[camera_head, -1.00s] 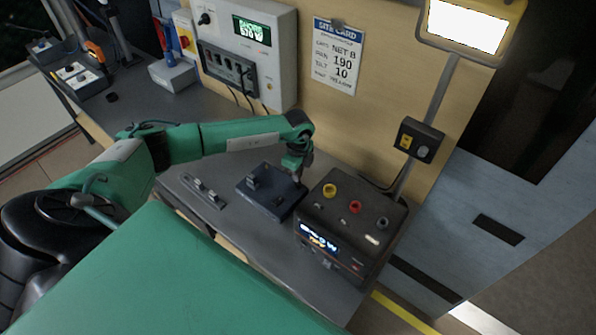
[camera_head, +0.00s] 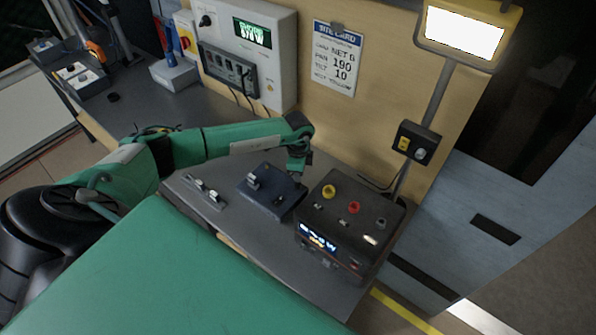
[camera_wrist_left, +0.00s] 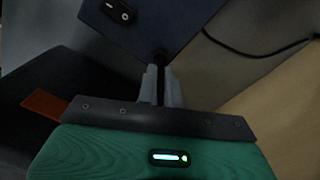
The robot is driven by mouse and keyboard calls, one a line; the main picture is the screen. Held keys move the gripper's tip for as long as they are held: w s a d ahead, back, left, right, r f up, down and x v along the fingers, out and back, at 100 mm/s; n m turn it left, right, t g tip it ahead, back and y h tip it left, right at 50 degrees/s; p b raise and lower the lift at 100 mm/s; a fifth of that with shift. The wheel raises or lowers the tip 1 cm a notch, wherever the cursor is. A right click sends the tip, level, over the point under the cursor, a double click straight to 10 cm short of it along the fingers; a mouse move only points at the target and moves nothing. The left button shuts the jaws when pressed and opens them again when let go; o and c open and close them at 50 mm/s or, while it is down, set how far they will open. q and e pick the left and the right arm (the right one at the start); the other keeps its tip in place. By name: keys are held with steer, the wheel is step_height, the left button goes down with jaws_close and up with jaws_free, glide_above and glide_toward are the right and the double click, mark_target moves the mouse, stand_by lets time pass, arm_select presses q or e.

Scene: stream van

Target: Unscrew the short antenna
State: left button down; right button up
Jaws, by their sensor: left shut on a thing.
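The short antenna (camera_wrist_left: 160,88) is a thin dark rod in the left wrist view. Its far end meets the dark blue box (camera_wrist_left: 150,30), beside a rocker switch on that box. My left gripper (camera_wrist_left: 161,85) is shut on the rod, with one pale finger on each side. In the head view the same blue box (camera_head: 262,203) lies on the grey bench, and my left gripper (camera_head: 295,173) points down at its back right edge. The antenna is too small and covered to make out there. My right gripper is not in view.
A black unit (camera_head: 345,220) with yellow, red and grey knobs stands close to the right of the blue box. Small metal parts (camera_head: 205,192) lie to its left. A lamp post (camera_head: 430,105) and the wooden wall (camera_head: 375,90) bound the back. Bare bench lies in front.

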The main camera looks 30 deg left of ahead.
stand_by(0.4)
arm_select(q)
steer(key=shift+r+n+p, duration=0.1)
steer(key=shift+n+p, duration=0.65)
steer(key=shift+n, duration=0.45)
steer(key=shift+n+p, duration=0.4)
steer(key=shift+n, duration=0.4)
steer(key=shift+n+p, duration=1.1)
steer(key=shift+n, duration=0.3)
steer(key=shift+w+r+n+p, duration=0.2)
steer(key=shift+n+p, duration=0.2)
steer(key=shift+p, duration=1.6)
steer(key=shift+s+f, duration=0.1)
steer(key=shift+f, duration=0.05)
